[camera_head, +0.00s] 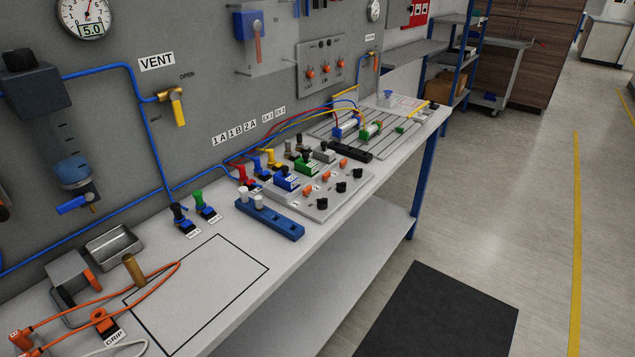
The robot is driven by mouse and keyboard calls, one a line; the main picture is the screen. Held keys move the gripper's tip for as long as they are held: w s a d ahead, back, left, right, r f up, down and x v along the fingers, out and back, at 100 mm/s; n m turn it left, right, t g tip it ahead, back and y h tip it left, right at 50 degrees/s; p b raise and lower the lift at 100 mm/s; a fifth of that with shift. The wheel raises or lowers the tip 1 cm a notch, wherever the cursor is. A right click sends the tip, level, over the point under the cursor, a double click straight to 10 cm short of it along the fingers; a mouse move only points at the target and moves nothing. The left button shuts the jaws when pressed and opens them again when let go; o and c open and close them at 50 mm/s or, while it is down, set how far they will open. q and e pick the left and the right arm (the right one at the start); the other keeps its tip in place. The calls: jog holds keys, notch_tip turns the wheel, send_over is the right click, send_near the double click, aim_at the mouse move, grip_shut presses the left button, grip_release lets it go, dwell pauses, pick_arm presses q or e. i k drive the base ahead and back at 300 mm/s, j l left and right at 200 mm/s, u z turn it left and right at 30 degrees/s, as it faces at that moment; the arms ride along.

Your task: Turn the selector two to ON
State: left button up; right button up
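Neither of my grippers shows in the head view. I cannot tell for certain which part is selector two. A grey plate (322,212) on the bench carries a row of black knobs (341,187) along its front, with orange parts (326,176) behind them. The labels there are too small to read. A grey panel (318,50) on the wall behind has a row of orange-red knobs (326,67) with small markings I cannot read. No ON mark is legible on either one, so I cannot tell any selector's position.
A white bench (280,249) runs from lower left to upper centre. Nearer are a blue block with white pegs (271,220), a metal tray (114,245) and orange cables (85,297). A yellow valve handle (178,107) sits on the wall. Open floor with a black mat (440,315) lies right.

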aim_at(340, 187)
jog(key=i+l+u, duration=0.2)
jog(key=i+l, duration=0.8)
jog(key=i, duration=0.15)
